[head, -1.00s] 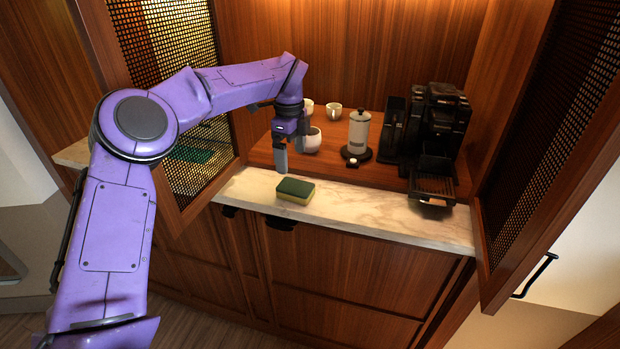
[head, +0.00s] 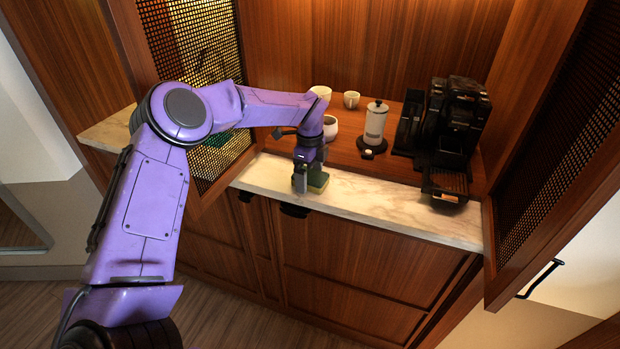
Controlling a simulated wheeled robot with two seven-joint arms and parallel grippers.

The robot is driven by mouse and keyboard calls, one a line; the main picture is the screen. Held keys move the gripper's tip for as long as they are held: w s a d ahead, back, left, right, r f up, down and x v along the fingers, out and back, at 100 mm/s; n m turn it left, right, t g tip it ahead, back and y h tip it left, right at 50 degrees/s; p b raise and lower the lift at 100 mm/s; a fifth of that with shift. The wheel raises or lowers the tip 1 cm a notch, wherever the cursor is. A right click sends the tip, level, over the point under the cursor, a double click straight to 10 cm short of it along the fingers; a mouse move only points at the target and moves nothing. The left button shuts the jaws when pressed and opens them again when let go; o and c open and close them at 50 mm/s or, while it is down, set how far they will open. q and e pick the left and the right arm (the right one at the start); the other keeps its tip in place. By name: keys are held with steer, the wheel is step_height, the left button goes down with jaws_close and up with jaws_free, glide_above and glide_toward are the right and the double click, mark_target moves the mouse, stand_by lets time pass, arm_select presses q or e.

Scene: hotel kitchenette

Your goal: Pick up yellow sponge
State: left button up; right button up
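The yellow sponge (head: 318,183) with its dark green top lies on the marble counter edge (head: 390,205) in the head view. My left gripper (head: 305,180) points down at the sponge, with its fingers low beside and in front of it. The gripper hides much of the sponge, and only its right part shows. I cannot tell whether the fingers are apart or closed on it. My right gripper is not in view.
Behind the marble strip, a wooden shelf holds white cups (head: 351,100), a white French press (head: 375,125) and a black coffee machine (head: 450,125). Mesh doors stand open at left (head: 200,50) and right (head: 560,150). The marble right of the sponge is clear.

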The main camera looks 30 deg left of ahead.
mark_target(311, 177)
arm_select(q)
steer(key=c, duration=1)
steer(key=shift+c, duration=0.2)
steer(key=shift+w+r+b, duration=0.1)
steer(key=shift+r+b, duration=0.25)
steer(key=shift+b, duration=0.05)
steer(key=r, duration=0.1)
steer(key=r+b, duration=0.2)
steer(key=shift+s+d+r, duration=0.1)
steer(key=shift+s+d, duration=0.2)
steer(key=shift+s, duration=0.05)
steer(key=s+d+r+b, duration=0.5)
steer(key=s+d+r, duration=0.2)
steer(key=s+r, duration=0.2)
steer(key=shift+s+d+r, duration=0.15)
steer(key=shift+s+d, duration=0.25)
steer(key=shift+s, duration=0.5)
